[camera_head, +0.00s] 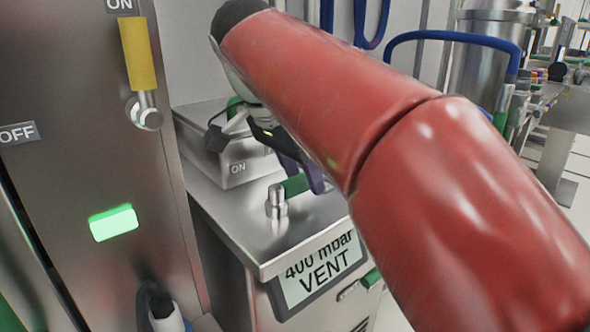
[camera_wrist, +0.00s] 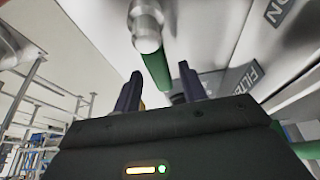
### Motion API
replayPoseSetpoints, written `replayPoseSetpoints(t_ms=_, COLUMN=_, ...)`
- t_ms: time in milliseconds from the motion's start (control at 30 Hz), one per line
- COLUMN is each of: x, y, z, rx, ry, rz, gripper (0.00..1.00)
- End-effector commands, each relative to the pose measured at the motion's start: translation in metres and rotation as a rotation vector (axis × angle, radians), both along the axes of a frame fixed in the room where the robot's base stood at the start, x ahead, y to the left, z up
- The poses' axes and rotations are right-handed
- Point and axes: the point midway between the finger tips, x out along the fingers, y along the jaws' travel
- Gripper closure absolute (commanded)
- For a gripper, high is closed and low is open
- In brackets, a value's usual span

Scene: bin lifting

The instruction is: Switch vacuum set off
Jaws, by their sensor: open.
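The vacuum set is a steel unit (camera_head: 232,228) with a display (camera_head: 318,268) reading "400 mbar VENT". A steel valve post with a green handle (camera_head: 296,185) stands on its top, beside an "ON" label on a raised box. The handle also shows in the wrist view (camera_wrist: 156,70), below the round steel post (camera_wrist: 147,25). My gripper (camera_head: 304,186) is at the handle, partly hidden behind my red arm. In the wrist view my gripper (camera_wrist: 160,80) is open, with its dark purple fingers apart and the handle appearing between them. Contact cannot be told.
A tall steel cabinet (camera_head: 95,175) stands at the left, with a yellow lever (camera_head: 138,55), "ON" and "OFF" labels and a lit green light (camera_head: 113,222). A steel vessel (camera_head: 490,60) and blue tubing stand at the back right. My arm covers much of the right side.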

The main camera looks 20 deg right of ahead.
Motion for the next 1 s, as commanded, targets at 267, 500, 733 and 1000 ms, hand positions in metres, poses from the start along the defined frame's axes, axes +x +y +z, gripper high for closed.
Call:
replayPoseSetpoints(t_ms=267, x=-0.002, y=0.008, z=0.023, rx=0.000, ry=-0.001, rz=0.002, gripper=0.58)
replayPoseSetpoints(t_ms=500, x=-0.006, y=0.023, z=0.060, rx=0.000, ry=-0.001, rz=0.002, gripper=0.58)
replayPoseSetpoints(t_ms=733, x=-0.009, y=0.028, z=0.072, rx=0.000, ry=0.000, rz=0.000, gripper=0.58)
replayPoseSetpoints(t_ms=1000, x=-0.009, y=0.029, z=0.072, rx=0.000, ry=0.000, rz=0.000, gripper=0.58)
